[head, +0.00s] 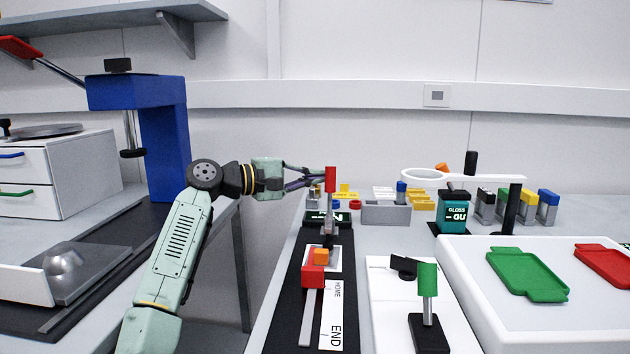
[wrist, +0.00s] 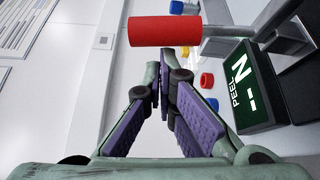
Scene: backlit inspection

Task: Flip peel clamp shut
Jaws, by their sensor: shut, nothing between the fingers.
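The peel clamp's red handle (head: 330,180) stands upright on a grey metal lever (head: 329,215) above the black track in the head view. In the wrist view the red handle (wrist: 165,30) lies across the picture just beyond my fingertips, with its metal lever running off to the right. My gripper (head: 318,177) is shut and empty, reaching in from the left close to the handle. Its purple-padded fingers (wrist: 165,72) come together in the wrist view. I cannot tell whether the fingertips touch the handle. The clamp's lower jaw is partly hidden.
A dark PEEL display (wrist: 248,88) stands beside the clamp. A red block (head: 313,276) and an orange block (head: 321,256) sit on the track nearer the camera. A green-handled lever (head: 428,280) stands front right. A white ring arm (head: 470,178) is at the right.

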